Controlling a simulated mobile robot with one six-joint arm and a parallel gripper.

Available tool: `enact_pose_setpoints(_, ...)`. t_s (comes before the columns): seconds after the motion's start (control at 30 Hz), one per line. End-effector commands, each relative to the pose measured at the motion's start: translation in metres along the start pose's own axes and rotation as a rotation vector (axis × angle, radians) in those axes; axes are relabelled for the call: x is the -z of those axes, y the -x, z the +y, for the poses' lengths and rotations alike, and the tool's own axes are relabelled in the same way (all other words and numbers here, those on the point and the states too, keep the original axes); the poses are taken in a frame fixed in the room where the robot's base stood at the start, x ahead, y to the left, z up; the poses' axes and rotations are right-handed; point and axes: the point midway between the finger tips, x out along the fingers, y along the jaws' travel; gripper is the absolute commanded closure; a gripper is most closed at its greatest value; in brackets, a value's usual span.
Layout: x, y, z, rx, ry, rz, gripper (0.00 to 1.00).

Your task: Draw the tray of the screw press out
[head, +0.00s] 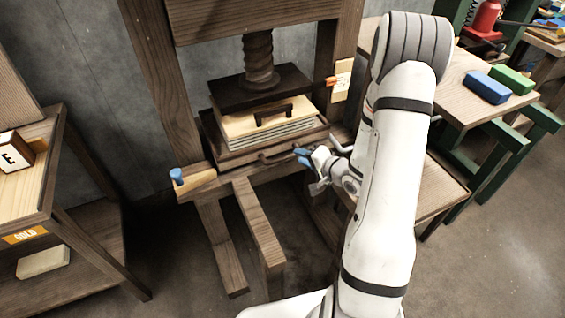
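The screw press (170,75) is a dark wooden frame with a thick wooden screw (258,58) and a dark platen (232,97). Below the platen is the tray (228,158), a shallow wooden tray that appears to sit inside the press. It bears a pale stack of sheets (262,138) and a light board (238,124) with a black handle. A dark bar handle (275,158) runs along the tray's front. My gripper (306,160), with blue fingertips, is at the right end of this handle. Whether it touches the handle, and how wide its fingers are, is unclear.
A blue peg (176,176) stands on the press's left front rail. Two wooden beams reach forward below the tray. A shelf with a letter block (14,152) is at left. A bench with blue (487,87) and green (512,78) blocks is at right.

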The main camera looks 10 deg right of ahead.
Motion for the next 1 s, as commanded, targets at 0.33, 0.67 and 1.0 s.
enact_pose_setpoints(0.33,-0.023,-0.004,0.022,0.197,-0.265,-0.090,0.75)
enact_pose_setpoints(0.67,-0.026,-0.052,0.011,0.197,-0.263,-0.091,0.75)
enact_pose_setpoints(1.0,-0.026,-0.075,0.006,0.195,-0.265,-0.086,0.75)
